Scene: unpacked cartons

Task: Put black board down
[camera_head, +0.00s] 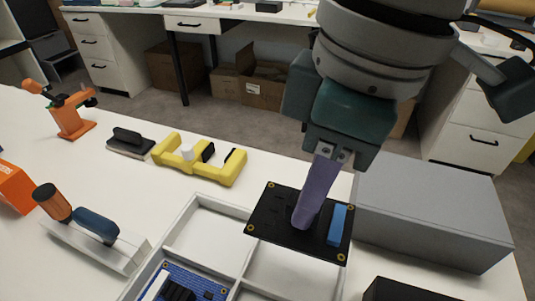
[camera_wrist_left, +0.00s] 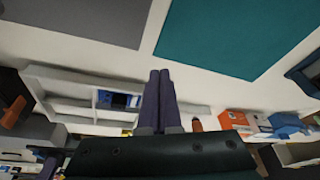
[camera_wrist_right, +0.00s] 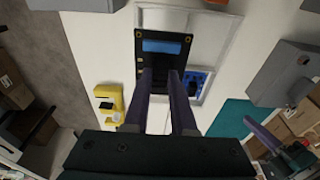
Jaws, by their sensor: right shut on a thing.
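The black board (camera_head: 270,217), with a blue connector and gold corner holes, is in the head view over the right part of the white divided tray (camera_head: 192,205). My right gripper (camera_head: 303,222) points down and is shut on the board. The board also shows in the right wrist view (camera_wrist_right: 155,62), in front of the right fingers (camera_wrist_right: 160,72). I cannot tell whether it touches the tray. A blue board (camera_head: 190,276) lies in the tray's front compartment. My left gripper (camera_wrist_left: 158,74) is out of the head view; its fingers are together and empty in the left wrist view.
A grey box (camera_head: 430,205) stands right of the tray, with a black box (camera_head: 400,290) in front. A yellow tool (camera_head: 200,160), a black-handled block (camera_head: 128,142), a trowel (camera_head: 95,235) and an orange clamp (camera_head: 68,110) lie to the left.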

